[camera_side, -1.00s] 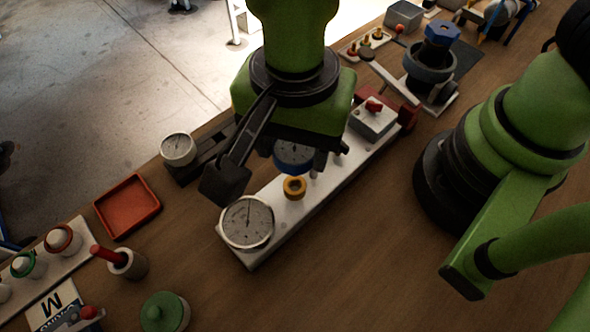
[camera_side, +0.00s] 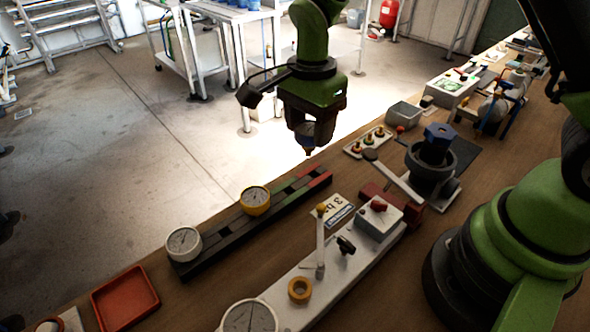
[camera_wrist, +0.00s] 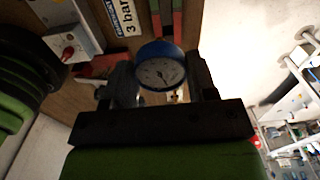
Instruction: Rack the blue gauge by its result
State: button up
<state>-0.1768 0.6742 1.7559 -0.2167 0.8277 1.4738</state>
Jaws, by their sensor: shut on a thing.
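My gripper (camera_side: 312,128) is shut on the blue gauge (camera_side: 305,136) and holds it in the air near the far red end of the rack. In the wrist view the blue gauge (camera_wrist: 160,72) sits between the fingers of my gripper (camera_wrist: 160,82), its pale dial facing the camera; its reading is too small to tell. The rack (camera_side: 226,236) is a long dark bar with black, green and red sections. A white gauge (camera_side: 184,243) stands at its near black end and a yellow gauge (camera_side: 255,200) farther along.
The white test base (camera_side: 335,270) carries a large dial (camera_side: 249,318), an orange ring (camera_side: 299,290), an upright lever and a red-knobbed box (camera_side: 379,218). A "3 bar" card (camera_side: 338,210) lies between base and rack. A red tray (camera_side: 124,298) is at the near left.

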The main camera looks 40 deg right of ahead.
jog(key=d, duration=0.1)
jog(key=w+d, duration=0.1)
jog(key=d, duration=0.1)
jog(key=shift+m, duration=0.3)
jog(key=shift+a+f, duration=0.1)
jog(key=shift+f, duration=2.75)
jog(key=shift+f, duration=1.5)
jog(key=o, duration=1)
jog(key=shift+c, duration=0.2)
notch_tip(320, 180, up, 10)
